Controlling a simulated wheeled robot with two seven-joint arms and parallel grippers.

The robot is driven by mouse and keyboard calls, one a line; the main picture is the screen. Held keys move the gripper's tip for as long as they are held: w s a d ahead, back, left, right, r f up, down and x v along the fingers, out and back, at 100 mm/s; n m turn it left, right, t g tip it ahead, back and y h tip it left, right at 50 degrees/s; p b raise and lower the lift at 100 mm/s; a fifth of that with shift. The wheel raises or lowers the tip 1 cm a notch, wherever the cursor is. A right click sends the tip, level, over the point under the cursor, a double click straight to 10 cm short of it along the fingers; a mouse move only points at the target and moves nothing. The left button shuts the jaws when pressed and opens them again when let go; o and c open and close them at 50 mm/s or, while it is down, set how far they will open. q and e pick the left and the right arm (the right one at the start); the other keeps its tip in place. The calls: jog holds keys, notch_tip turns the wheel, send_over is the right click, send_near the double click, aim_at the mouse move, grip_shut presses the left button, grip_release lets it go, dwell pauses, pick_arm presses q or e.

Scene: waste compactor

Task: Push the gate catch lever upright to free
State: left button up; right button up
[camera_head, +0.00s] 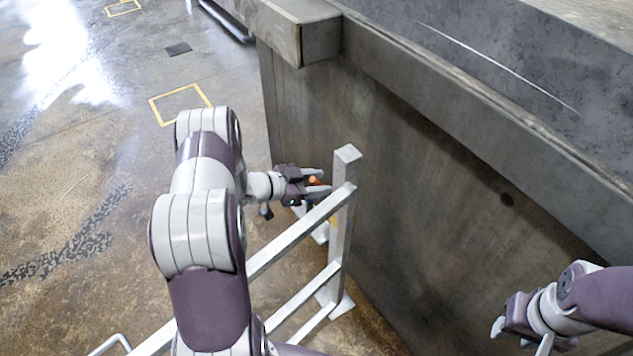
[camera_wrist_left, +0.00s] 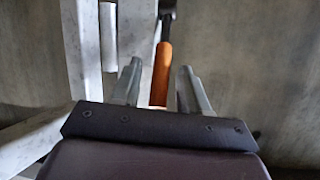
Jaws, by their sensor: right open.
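The gate catch lever shows as an orange handle (camera_wrist_left: 161,70) in the left wrist view, upright in the picture, between the two fingers of my left gripper (camera_wrist_left: 158,85). In the head view only a small orange spot of the lever (camera_head: 314,181) shows at my left gripper (camera_head: 318,182). The left fingers are apart, with gaps on both sides of the handle. The lever's lower part is hidden behind the gripper body. The white gate (camera_head: 292,235) and its post (camera_head: 344,200) stand beside the gripper. My right gripper (camera_head: 520,335) is open and empty at lower right.
The grey metal compactor wall (camera_head: 400,180) rises just behind the post, with a thick ledge (camera_head: 470,110) above. Open concrete floor (camera_head: 70,180) lies to the left, with yellow markings (camera_head: 180,103).

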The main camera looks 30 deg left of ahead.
pick_arm(q)
jog(key=p+v, duration=0.1)
jog(key=v, duration=1.1)
jog(key=shift+s+a, duration=0.15)
jog(key=shift+s, duration=0.15)
jog(key=c, duration=0.3)
notch_tip(320, 180, down, 3)
jog(key=shift+s+a+r+b, duration=0.1)
jog(key=shift+s+a+b, duration=0.1)
jog(key=shift+b, duration=0.95)
jog(key=c, duration=0.5)
jog(key=shift+n+t, duration=0.6)
jog(key=shift+t, duration=0.1)
jog(key=f+b, duration=0.3)
jog(key=f, duration=0.1)
jog(key=a+f+b, duration=0.1)
jog(key=f+b, duration=0.2)
jog(key=s+a+f+b, duration=0.1)
jog(key=f+b, duration=0.3)
jog(key=shift+f, duration=0.3)
grip_shut()
notch_tip(320, 180, up, 6)
jog(key=s+a+m+t+h+b, duration=0.2)
jog(key=t+h+b, duration=0.2)
jog(key=h, duration=0.2)
jog(key=b+x, duration=0.1)
jog(key=x, duration=1.2)
jog(key=shift+s+r+b, duration=0.15)
jog(key=shift+r+b, duration=0.05)
jog(key=shift+b, duration=0.1)
